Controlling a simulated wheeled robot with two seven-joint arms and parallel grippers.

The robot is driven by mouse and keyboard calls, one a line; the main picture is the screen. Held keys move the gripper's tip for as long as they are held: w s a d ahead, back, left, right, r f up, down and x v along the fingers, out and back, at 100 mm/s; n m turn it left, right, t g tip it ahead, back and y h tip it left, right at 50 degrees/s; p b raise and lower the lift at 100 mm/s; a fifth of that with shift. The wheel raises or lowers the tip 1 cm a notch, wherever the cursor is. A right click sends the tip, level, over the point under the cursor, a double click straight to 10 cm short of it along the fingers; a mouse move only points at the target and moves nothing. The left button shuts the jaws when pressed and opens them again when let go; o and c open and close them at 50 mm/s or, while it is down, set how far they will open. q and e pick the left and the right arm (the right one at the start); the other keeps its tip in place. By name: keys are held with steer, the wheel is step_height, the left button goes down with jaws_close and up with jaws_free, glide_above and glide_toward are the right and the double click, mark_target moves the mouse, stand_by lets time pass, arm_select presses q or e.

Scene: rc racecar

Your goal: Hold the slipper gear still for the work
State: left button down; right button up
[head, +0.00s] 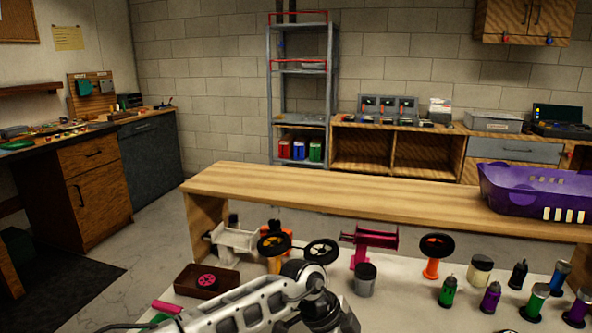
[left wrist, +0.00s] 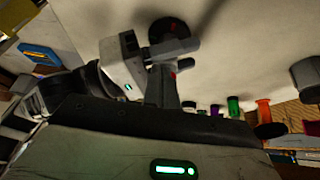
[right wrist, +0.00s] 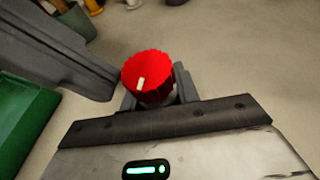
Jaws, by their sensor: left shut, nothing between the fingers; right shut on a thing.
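I cannot tell for sure which part is the slipper gear. A pink round part (head: 207,281) lies in a brown tray (head: 190,290) at the left of the pale worktop. Dark spoked discs, one with an orange centre (head: 274,244) and one with a pale centre (head: 322,251), stand near the middle. My right gripper (right wrist: 150,85) is shut on a red ridged knob (right wrist: 148,78) with a white mark. Neither gripper shows clearly in the head view.
A silver arm link of mine crosses the front of the worktop. A magenta stand (head: 370,238), a grey cup (head: 365,280) and an orange stand with a black disc (head: 435,248) stand beyond it. Several coloured bottles are at the right. A purple basket (head: 535,188) sits on the wooden bench (head: 350,195).

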arm_select(q)
steer(key=shift+d, duration=0.25)
steer(key=shift+w, duration=0.3)
arm_select(e)
steer(key=shift+a, duration=0.1)
arm_select(q)
steer(key=shift+w+d, duration=0.3)
steer(key=shift+w, duration=0.3)
steer(key=shift+d+r, duration=0.1)
steer(key=shift+d, duration=0.05)
arm_select(e)
steer(key=shift+a, duration=0.1)
arm_select(q)
steer(key=shift+w, duration=0.1)
stand_by(0.3)
steer(key=shift+w+a+r, duration=0.1)
steer(key=shift+a+r, duration=0.1)
steer(key=shift+r, duration=0.75)
steer(key=shift+w+a+r, duration=0.1)
steer(key=shift+a+r, duration=0.05)
steer(key=shift+r, duration=0.85)
steer(key=shift+w+a+r, duration=0.1)
steer(key=shift+a+r, duration=0.1)
steer(key=shift+r, duration=0.75)
arm_select(e)
steer(key=shift+d, duration=0.2)
